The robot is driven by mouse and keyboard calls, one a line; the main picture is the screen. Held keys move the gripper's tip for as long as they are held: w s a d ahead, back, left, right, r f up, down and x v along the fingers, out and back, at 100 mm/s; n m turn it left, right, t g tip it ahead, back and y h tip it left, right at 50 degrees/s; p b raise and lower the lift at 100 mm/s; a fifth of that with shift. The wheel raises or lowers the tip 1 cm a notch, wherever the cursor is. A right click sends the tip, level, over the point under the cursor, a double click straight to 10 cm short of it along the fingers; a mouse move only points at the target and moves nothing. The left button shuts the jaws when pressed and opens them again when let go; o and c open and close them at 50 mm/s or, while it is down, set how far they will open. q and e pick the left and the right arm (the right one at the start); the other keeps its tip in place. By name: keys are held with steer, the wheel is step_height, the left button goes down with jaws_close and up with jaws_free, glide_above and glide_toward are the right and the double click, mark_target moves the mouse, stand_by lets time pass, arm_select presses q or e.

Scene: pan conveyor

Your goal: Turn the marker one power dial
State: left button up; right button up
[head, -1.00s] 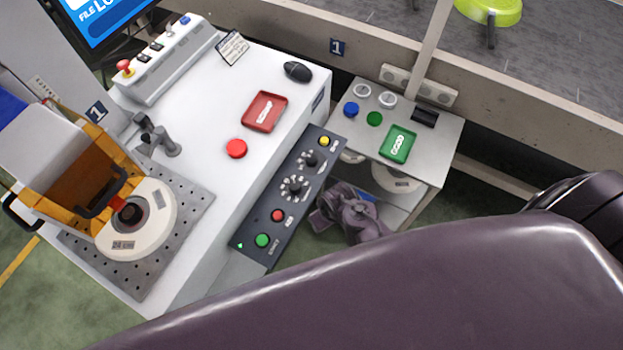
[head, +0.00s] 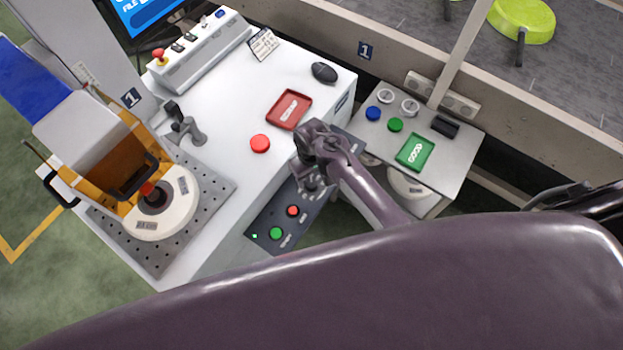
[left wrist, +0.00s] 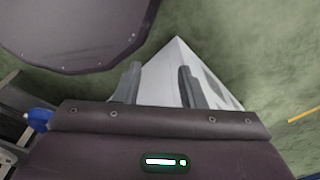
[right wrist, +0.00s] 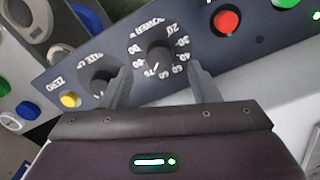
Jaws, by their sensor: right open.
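The power dial (right wrist: 160,55) is a black knob with a white number scale on a dark control panel (right wrist: 190,35). Its white pointer appears to aim down-left, near 70. My right gripper (right wrist: 162,88) is open, with its two fingers apart below the knob in the right wrist view; I cannot tell whether they touch it. In the head view my right gripper (head: 309,184) is over the panel and hides both dials. My left gripper (left wrist: 159,86) is open and empty, over the floor and a white cabinet corner in the left wrist view.
A second dial (right wrist: 100,82) and a yellow zero button (right wrist: 70,99) sit left of the power dial; a red button (right wrist: 227,22) sits right. A red tray (head: 289,109) and red button (head: 260,143) are on the white table. A green tray (head: 415,152) lies on the side table.

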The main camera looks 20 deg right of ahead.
mark_target(312, 183)
step_height(312, 183, down, 4)
steer(key=shift+w+r, duration=0.1)
steer(key=shift+r, duration=0.1)
arm_select(q)
steer(key=shift+s+d+f, duration=0.15)
steer(key=shift+s, duration=0.4)
arm_select(e)
steer(key=shift+f, duration=0.25)
steer(key=shift+c, duration=0.4)
steer(key=c, duration=0.9)
